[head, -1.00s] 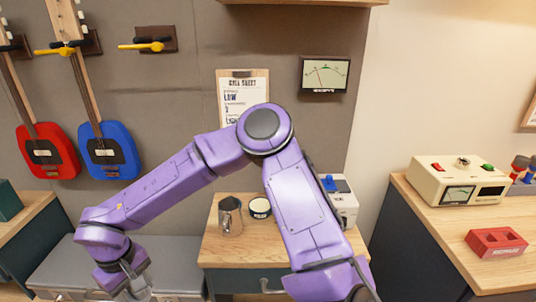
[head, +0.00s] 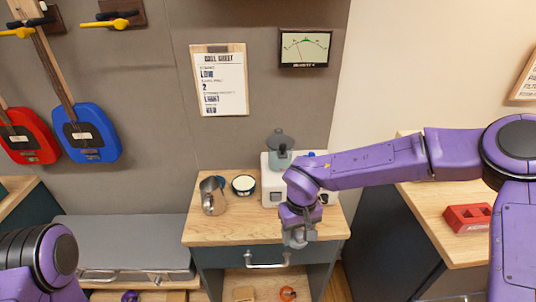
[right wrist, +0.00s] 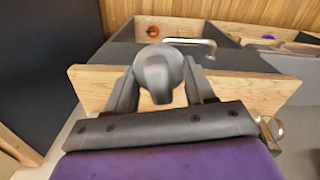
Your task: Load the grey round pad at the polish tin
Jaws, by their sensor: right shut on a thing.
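The polish tin appears to be the small round dark tin with a pale top (head: 244,185), standing on the wooden cabinet top beside a metal jug. My right gripper (head: 298,238) hangs over the front right part of that cabinet top, to the right of the tin and nearer to me. In the right wrist view, my right gripper (right wrist: 160,82) is shut on the grey round pad (right wrist: 157,68), held by its knob-like grip. The pad is hard to make out in the head view. My left arm shows at the lower left, its gripper out of frame.
The metal jug (head: 212,196) stands just left of the tin. A white machine (head: 270,186) with a grey-green pot (head: 280,150) stands at the back right. The cabinet's front top (head: 225,230) is clear. A red brick-like block (head: 467,218) lies on the right counter.

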